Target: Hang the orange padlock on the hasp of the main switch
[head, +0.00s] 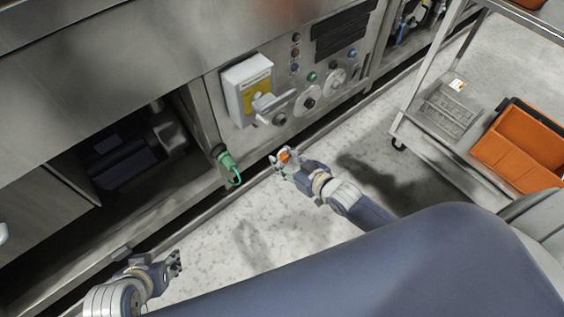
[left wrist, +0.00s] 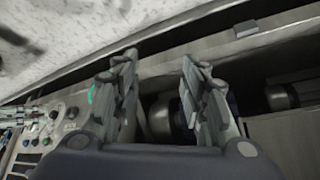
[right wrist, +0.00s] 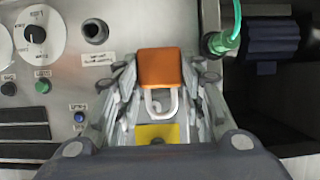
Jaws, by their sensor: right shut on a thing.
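The orange padlock (right wrist: 160,68) is between the fingers of my right gripper (right wrist: 160,85), its pale shackle pointing down in the right wrist view. In the head view my right gripper (head: 285,158) is shut on it, below and to the right of the main switch and apart from it. The main switch is a light grey box (head: 236,92) with a yellow plate and a grey part jutting out (head: 272,103); I cannot make out the hasp's hole. My left gripper (head: 174,262) is at the lower left, open and empty in the left wrist view (left wrist: 160,85).
A green connector with cable (head: 226,158) sticks out left of my right gripper. Knobs and buttons (head: 308,102) cover the panel right of the switch. A cart (head: 440,150) with an orange bin (head: 490,150) stands at the right. A dark open bay (head: 130,160) lies left.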

